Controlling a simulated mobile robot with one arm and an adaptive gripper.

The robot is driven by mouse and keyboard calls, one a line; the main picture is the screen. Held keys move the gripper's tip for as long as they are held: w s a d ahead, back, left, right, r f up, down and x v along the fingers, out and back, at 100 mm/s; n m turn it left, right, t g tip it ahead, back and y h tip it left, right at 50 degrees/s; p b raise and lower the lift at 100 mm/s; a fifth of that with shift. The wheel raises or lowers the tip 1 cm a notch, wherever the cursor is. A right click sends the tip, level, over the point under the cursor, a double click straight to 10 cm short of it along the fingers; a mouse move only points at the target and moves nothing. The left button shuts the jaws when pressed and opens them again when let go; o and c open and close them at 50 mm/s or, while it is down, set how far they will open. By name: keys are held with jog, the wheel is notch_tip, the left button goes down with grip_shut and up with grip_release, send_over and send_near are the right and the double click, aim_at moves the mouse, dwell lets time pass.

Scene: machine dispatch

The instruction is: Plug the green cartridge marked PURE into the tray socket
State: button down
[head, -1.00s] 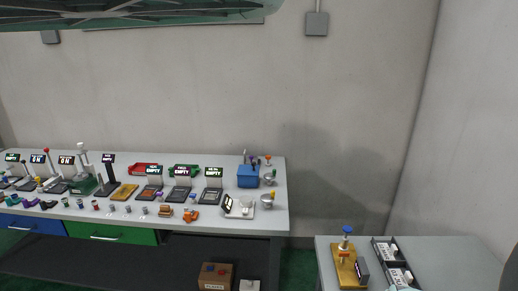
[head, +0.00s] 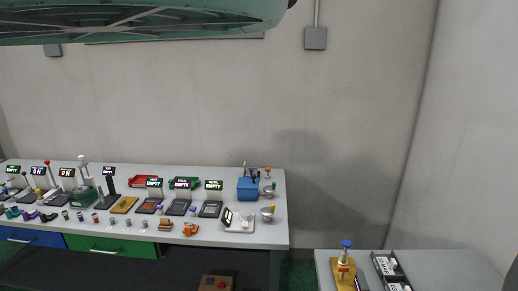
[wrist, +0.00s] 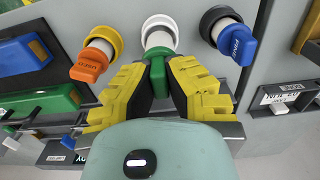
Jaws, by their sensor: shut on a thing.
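My gripper (wrist: 161,68) shows in the wrist view with its yellow and black fingers shut on a green cartridge (wrist: 158,54). My gripper is not visible in the head view, and I cannot identify the tray socket there.
In the head view a long bench (head: 262,232) carries several small devices and coloured parts. A second table (head: 440,268) at right holds a brass fixture (head: 342,270) and black trays (head: 384,262). In the wrist view, a blue block (wrist: 20,55) and a labelled unit (wrist: 292,92) flank the panel.

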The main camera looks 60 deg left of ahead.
jog(key=shift+r+p, duration=1)
jog(key=shift+r, duration=0.9)
jog(key=shift+r+p, duration=0.3)
jog(key=shift+r, duration=0.3)
